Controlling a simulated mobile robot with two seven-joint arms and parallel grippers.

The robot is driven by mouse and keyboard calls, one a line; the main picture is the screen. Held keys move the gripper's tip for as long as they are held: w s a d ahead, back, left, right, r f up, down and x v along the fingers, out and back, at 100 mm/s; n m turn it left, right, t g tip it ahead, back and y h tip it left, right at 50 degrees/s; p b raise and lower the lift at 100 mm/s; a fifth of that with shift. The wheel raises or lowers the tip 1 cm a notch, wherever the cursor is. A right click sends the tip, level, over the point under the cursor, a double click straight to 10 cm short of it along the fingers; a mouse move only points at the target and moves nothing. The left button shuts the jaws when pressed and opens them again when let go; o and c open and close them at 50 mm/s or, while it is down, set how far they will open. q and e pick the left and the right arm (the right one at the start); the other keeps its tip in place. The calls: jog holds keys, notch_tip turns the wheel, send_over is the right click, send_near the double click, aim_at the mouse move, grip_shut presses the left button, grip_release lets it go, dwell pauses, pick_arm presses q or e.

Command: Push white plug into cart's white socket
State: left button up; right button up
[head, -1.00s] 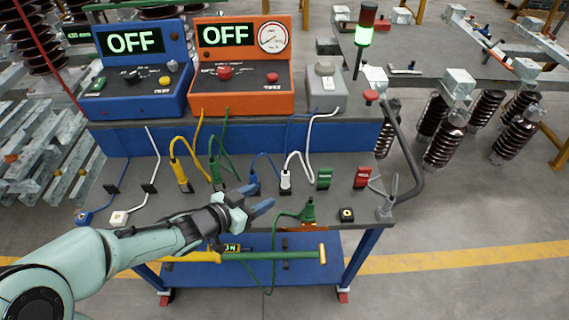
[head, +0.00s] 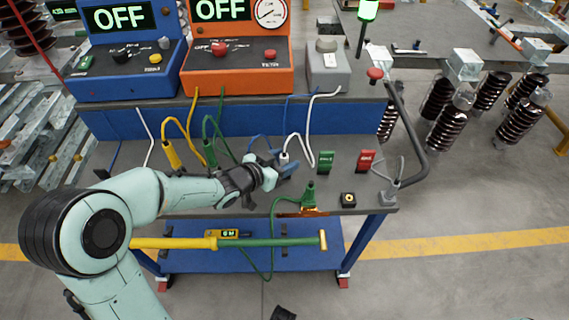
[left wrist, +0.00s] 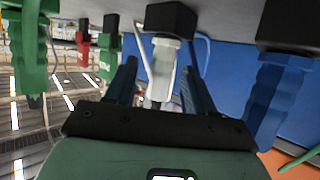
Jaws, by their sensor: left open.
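The white plug (head: 284,158), with a white cable rising from it, stands upright on the cart's grey top (head: 225,196). In the left wrist view the white plug (left wrist: 161,68) meets a black socket block (left wrist: 171,18); I cannot tell how deep it sits. My left gripper (head: 283,168) is at the plug, and its fingers partly hide the plug's base in the head view. In the left wrist view the open gripper (left wrist: 160,88) has one blue finger on each side of the plug, with gaps showing.
Beside it stand a blue plug (left wrist: 276,92), a green plug (head: 208,152) and a yellow plug (head: 171,155). Green (head: 325,160) and red (head: 366,160) blocks stand to the right. A green-handled connector (head: 309,193) is at the front edge. Control boxes stand behind.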

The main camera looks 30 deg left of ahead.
pick_arm(q)
jog(key=x, duration=0.2)
jog(key=shift+w+f, duration=0.1)
jog(key=shift+w, duration=0.15)
grip_shut()
pick_arm(e)
jog(key=shift+w+f, duration=0.1)
jog(key=shift+f, duration=0.1)
pick_arm(q)
notch_tip(320, 180, up, 20)
jog(key=p, duration=1.1)
pick_arm(e)
notch_tip(320, 180, up, 10)
jog(key=shift+g, duration=0.3)
